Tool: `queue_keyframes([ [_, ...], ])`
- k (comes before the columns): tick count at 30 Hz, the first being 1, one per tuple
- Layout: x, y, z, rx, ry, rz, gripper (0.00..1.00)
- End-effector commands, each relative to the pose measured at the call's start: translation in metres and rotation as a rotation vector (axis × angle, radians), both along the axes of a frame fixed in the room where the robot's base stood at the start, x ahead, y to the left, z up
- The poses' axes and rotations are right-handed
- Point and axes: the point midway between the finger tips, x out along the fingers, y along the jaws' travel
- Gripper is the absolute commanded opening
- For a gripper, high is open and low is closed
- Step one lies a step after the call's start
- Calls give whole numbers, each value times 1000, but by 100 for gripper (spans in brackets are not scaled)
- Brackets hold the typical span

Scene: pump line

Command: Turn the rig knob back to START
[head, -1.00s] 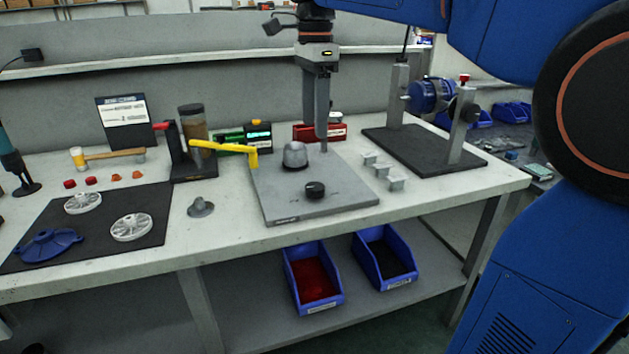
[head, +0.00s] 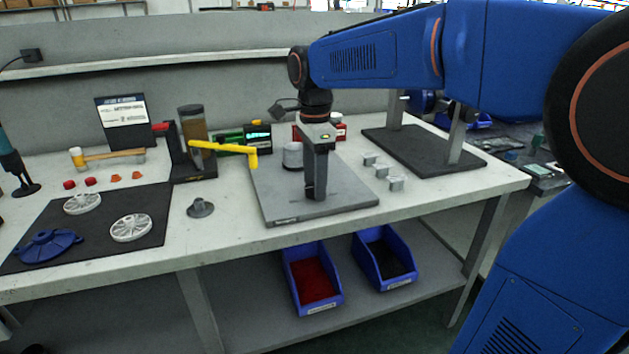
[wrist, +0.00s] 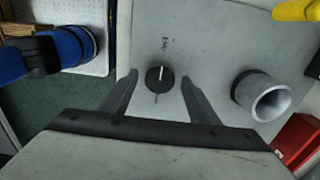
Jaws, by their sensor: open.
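The rig knob (wrist: 159,79) is a small round black knob with a white pointer line, set in the grey rig plate (head: 345,200). In the wrist view its line points up, towards small dark lettering on the plate that I cannot read. My gripper (head: 315,196) points down over the front part of the plate. In the wrist view the open fingers (wrist: 158,74) stand on either side of the knob, with gaps on both sides. I cannot tell how far above the plate the fingertips are. In the head view the gripper mostly hides the knob.
A grey hollow cylinder (wrist: 262,95) stands on the plate beside the gripper. A yellow handle (head: 222,150) reaches over the plate's left edge. Several small metal blocks (head: 370,159) lie on the right. A red box (wrist: 298,138) is behind the plate.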

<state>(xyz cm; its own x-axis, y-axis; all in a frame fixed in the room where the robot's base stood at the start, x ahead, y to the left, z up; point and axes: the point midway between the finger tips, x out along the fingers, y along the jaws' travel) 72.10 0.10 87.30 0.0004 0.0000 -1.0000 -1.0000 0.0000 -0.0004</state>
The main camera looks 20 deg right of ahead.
Motion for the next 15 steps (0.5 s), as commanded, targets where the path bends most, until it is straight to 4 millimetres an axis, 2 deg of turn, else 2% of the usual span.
queue_keyframes([
  [10,0,0,-4,0,1,0,55],
  [11,0,0,-4,0,1,0,51],
  [15,0,0,-4,0,1,0,17],
])
